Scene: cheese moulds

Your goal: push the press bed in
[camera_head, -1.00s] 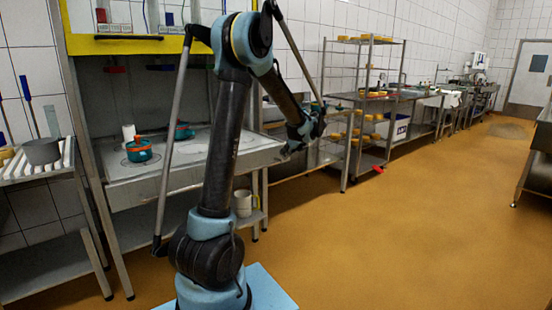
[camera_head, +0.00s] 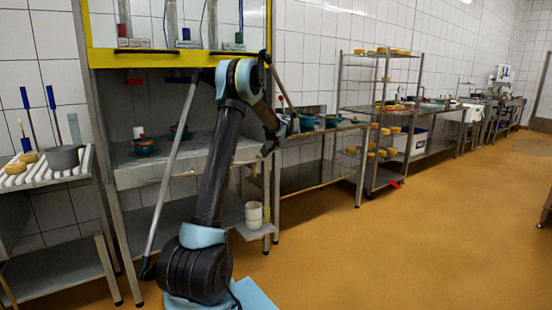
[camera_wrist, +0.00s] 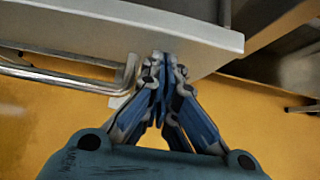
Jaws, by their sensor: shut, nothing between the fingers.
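The press bed (camera_head: 160,172) is a pale grey slab in the press frame at left, under the yellow-edged guard (camera_head: 130,58). My gripper (camera_head: 280,138) is near the bed's right front corner, partly hidden by my arm. In the wrist view my gripper (camera_wrist: 160,62) is shut and empty, its tips at the front edge of the grey bed (camera_wrist: 205,35). I cannot tell whether they touch. A bent metal bar (camera_wrist: 60,68) runs beside the tips.
White cups (camera_head: 253,212) stand on a low shelf under the press. A steel table (camera_head: 305,182) and a rack (camera_head: 381,120) stand to the right. The ochre floor (camera_head: 400,250) at front right is clear.

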